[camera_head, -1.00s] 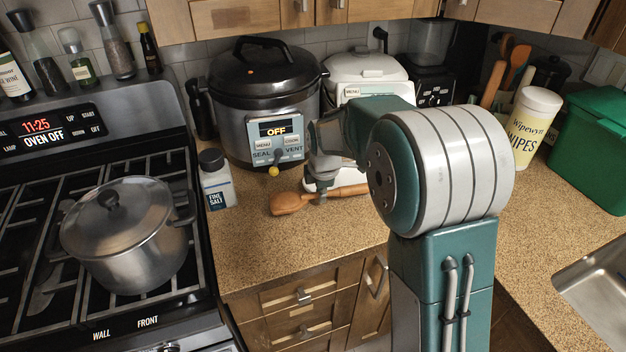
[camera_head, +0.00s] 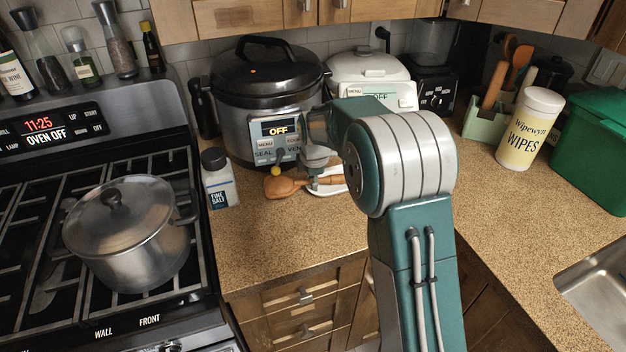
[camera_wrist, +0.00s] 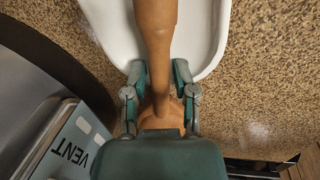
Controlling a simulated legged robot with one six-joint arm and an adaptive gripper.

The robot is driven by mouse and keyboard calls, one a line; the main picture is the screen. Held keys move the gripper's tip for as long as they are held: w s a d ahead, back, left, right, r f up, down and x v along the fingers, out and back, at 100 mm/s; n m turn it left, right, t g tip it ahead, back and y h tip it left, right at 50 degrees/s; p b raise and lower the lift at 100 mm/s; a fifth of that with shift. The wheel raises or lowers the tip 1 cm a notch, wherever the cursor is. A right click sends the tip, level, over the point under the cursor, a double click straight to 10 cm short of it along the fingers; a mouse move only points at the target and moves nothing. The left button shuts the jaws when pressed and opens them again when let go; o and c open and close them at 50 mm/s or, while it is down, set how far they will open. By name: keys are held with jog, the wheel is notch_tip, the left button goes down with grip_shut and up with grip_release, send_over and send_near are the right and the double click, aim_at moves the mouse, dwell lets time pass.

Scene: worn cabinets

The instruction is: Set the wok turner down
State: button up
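The wok turner (camera_head: 285,187) is wooden, with its broad head at the left and its handle running right. In the wrist view its handle (camera_wrist: 156,35) passes between the fingers and lies over a white dish (camera_wrist: 214,40). The dish (camera_head: 338,187) also shows low on the counter in the head view, partly hidden by my arm. My gripper (camera_wrist: 159,75) is closed about the turner, with a finger on each side. It shows small in the head view (camera_head: 316,183). I cannot tell whether the turner touches the dish.
A multicooker (camera_head: 235,125) and a white rice cooker (camera_head: 368,68) stand behind. A salt bottle (camera_head: 220,182) is left of the turner. The stove with a lidded pot (camera_head: 130,235) is at left. A wipes canister (camera_head: 528,130) stands right. The front counter (camera_head: 280,245) is clear.

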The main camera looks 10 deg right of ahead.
jog(key=shift+r, duration=0.1)
dwell(0.3)
notch_tip(320, 180, up, 11)
jog(key=s, duration=0.2)
jog(key=s+d+r+m+t, duration=0.1)
jog(key=s+d+r+m, duration=0.1)
jog(key=s+r+m, duration=0.55)
jog(key=s+d+f+m+t, duration=0.1)
jog(key=s+m, duration=0.4)
jog(key=s, duration=0.8)
jog(key=s+d+f+m+t, duration=0.1)
jog(key=s+m, duration=0.5)
jog(key=s, duration=0.7)
jog(key=shift+s+d+f, duration=0.15)
jog(key=shift+d+f, duration=0.2)
jog(key=shift+f, duration=0.1)
jog(key=shift+a, duration=0.1)
